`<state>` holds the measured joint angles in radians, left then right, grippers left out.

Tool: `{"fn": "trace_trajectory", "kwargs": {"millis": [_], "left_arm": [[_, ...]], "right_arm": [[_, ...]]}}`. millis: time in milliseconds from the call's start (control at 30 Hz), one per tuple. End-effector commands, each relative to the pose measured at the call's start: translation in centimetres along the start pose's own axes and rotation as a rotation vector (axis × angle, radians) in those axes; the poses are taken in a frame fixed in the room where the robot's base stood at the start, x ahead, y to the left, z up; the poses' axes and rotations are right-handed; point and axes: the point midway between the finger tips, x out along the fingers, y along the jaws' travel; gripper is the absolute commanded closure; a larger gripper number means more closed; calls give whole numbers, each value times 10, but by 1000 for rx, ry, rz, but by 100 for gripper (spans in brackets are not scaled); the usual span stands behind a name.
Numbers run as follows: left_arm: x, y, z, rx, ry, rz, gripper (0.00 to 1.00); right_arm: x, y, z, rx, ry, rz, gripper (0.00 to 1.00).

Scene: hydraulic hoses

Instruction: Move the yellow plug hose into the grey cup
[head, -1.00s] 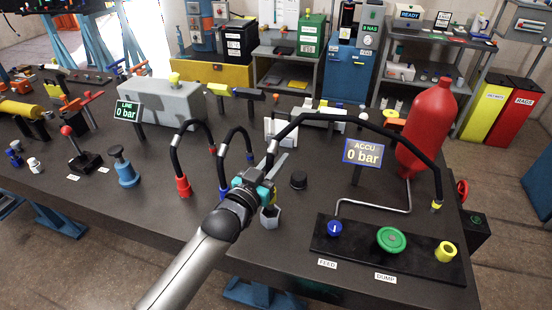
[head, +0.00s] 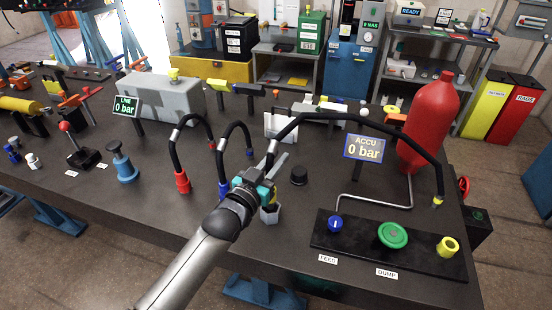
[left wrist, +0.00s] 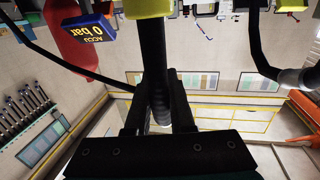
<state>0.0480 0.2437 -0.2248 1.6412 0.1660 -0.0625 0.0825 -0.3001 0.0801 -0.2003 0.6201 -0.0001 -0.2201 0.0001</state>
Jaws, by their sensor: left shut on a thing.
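My left gripper (head: 262,190) is shut on the black hose (head: 352,120) near its left end, just above the small grey cup (head: 270,214). In the left wrist view the hose (left wrist: 154,55) runs between the fingers, with a yellow plug (left wrist: 150,7) at the top edge. The hose arches right to a yellow-banded end (head: 437,201) by the red accumulator (head: 428,125). My right gripper is out of view.
A red-ended hose (head: 182,182) and a blue-ended hose (head: 223,188) stand left of the gripper. A black knob (head: 299,175) is just right of it.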

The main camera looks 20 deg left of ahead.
Motion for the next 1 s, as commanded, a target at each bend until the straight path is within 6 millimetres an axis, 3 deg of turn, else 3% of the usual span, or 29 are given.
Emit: {"fn": "trace_trajectory", "kwargs": {"millis": [1000], "left_arm": [[0, 0, 25, 0, 3, 0, 100]], "right_arm": [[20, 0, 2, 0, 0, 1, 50]]}}
